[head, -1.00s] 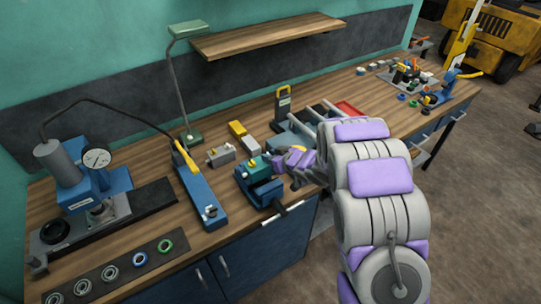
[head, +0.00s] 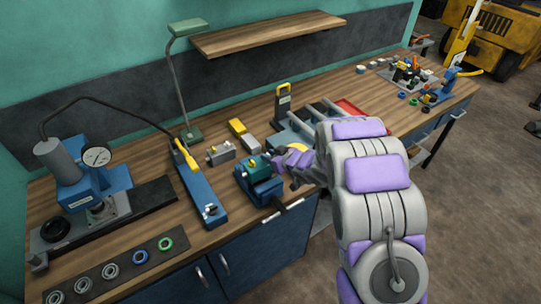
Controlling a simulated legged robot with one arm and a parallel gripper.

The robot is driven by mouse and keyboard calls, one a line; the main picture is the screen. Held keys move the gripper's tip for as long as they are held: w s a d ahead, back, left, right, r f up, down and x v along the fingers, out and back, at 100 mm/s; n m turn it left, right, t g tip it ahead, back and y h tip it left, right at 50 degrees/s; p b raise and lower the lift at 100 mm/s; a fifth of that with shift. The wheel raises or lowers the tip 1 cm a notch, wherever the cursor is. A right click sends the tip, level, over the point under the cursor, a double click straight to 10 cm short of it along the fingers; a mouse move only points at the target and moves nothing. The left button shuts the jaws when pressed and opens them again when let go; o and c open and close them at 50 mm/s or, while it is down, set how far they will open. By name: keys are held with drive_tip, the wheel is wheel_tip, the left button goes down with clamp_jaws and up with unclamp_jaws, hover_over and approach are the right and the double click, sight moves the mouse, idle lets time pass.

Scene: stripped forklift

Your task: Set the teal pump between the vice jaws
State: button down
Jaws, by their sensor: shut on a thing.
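The teal pump (head: 258,168), with a small yellow part on top, is at the blue vice (head: 262,192) on the front edge of the workbench. It appears over or between the vice jaws; at this size I cannot tell whether it is fully seated. The vice's dark handle bar sticks out over the bench's front edge. My gripper (head: 279,161), purple and grey, reaches in from the right and is shut on the pump's right side. Its fingertips are small and partly hidden.
A blue bar tool with a yellow handle (head: 195,182) lies left of the vice. A grey block part (head: 221,153) and a yellow block (head: 237,128) are behind it. A blue press with a dial (head: 85,175) stands far left. A red tray (head: 349,108) is beyond my arm.

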drive_tip(key=shift+f+b, duration=0.4)
drive_tip(key=shift+f, duration=1.15)
idle(0.9)
drive_tip(key=shift+c, duration=1.2)
unclamp_jaws()
drive_tip(key=shift+f, duration=0.1)
drive_tip(key=shift+r+p, duration=3.65)
drive_tip(key=shift+r, duration=0.4)
